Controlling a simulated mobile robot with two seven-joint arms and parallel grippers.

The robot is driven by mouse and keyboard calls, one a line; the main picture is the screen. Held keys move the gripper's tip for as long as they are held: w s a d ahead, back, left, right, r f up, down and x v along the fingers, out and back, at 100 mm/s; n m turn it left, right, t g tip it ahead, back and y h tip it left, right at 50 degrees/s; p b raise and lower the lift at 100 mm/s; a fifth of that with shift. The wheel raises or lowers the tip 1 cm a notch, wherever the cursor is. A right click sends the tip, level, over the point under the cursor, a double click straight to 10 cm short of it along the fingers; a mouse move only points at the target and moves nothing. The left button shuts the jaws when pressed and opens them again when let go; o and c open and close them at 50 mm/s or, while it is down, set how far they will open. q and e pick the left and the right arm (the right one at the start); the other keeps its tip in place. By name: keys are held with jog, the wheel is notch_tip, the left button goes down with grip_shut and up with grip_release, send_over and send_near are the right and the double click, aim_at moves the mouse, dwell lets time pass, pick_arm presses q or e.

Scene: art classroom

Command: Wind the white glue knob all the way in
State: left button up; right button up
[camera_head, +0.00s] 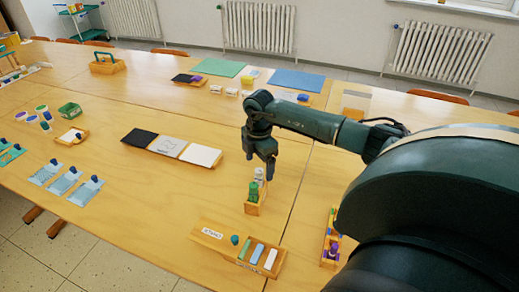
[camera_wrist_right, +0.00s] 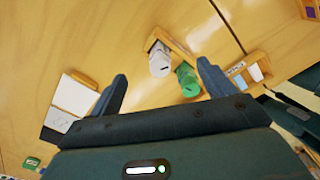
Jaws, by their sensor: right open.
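The white glue stick (camera_head: 259,173) stands upright in a small wooden holder (camera_head: 249,210) beside a green one (camera_head: 253,191). The wrist view shows the white glue stick (camera_wrist_right: 160,66) and the green one (camera_wrist_right: 188,82) side by side, seen from above. The white knob itself is too small to make out clearly. My right gripper (camera_head: 260,162) points down just above and behind the white stick. In the wrist view my right gripper (camera_wrist_right: 161,76) is open, and the white stick shows between its fingers, apart from them. My left gripper is not in view.
A wooden tray (camera_head: 211,236) with coloured blocks lies nearer the front edge. Black, sketched and white sheets (camera_head: 201,155) lie left of my gripper. Another wooden holder (camera_head: 328,261) stands at the right. The table between the glue holder and the sheets is clear.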

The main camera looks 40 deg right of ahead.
jog(key=shift+f+b, duration=0.45)
jog(key=shift+f, duration=0.35)
jog(key=c, duration=1.5)
